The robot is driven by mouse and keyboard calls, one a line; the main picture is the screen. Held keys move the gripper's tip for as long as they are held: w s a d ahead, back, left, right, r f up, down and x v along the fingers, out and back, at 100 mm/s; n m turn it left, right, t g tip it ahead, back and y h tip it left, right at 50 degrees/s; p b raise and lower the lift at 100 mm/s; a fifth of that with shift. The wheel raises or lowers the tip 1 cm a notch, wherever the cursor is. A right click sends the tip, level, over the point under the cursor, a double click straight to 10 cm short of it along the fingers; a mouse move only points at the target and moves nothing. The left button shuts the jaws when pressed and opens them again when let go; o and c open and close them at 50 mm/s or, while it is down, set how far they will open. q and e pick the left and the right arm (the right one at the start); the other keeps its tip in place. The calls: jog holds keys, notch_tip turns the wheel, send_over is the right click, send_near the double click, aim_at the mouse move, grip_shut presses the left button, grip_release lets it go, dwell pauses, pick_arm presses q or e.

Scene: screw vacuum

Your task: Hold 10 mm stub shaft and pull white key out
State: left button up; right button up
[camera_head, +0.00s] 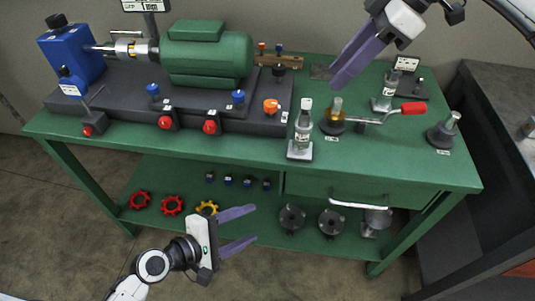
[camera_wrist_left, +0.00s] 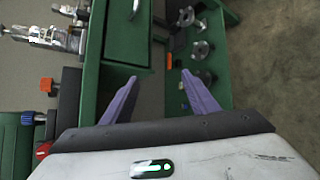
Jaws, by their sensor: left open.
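A grey stub shaft (camera_head: 452,121) stands upright in a black round base (camera_head: 440,136) at the right end of the green table. Another short post with an amber part (camera_head: 336,107) stands in a black base in front of my right gripper. The size labels are too small to read, and I cannot make out a white key. My right gripper (camera_head: 337,80) hangs above and left of the amber post, touching nothing visible; its purple fingers overlap in view. My left gripper (camera_head: 255,223) is open and empty, low in front of the table, and shows in the left wrist view (camera_wrist_left: 160,77).
A green motor (camera_head: 207,55) and blue block (camera_head: 70,50) fill the table's left. The lower shelf (camera_head: 260,228) holds red rings and dark flanges. A drawer handle (camera_head: 358,204) protrudes.

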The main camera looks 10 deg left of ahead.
aim_at(295, 142)
pick_arm(q)
jog(key=w+d+r+n+t+h, duration=0.15)
jog(key=w+r+n+h, duration=0.5)
jog(key=r+n, duration=0.65)
jog(key=shift+m+t+y, duration=0.85)
jog(key=shift+m+y, duration=0.05)
jog(key=shift+y, duration=0.05)
jog(key=x, duration=0.4)
jog(key=r+x, duration=0.1)
jog(key=x, duration=0.9)
jog(key=shift+w+a+r, duration=0.15)
jog(key=shift+w+r, duration=0.15)
jog(key=shift+w, duration=0.15)
jog(key=shift+c, duration=0.2)
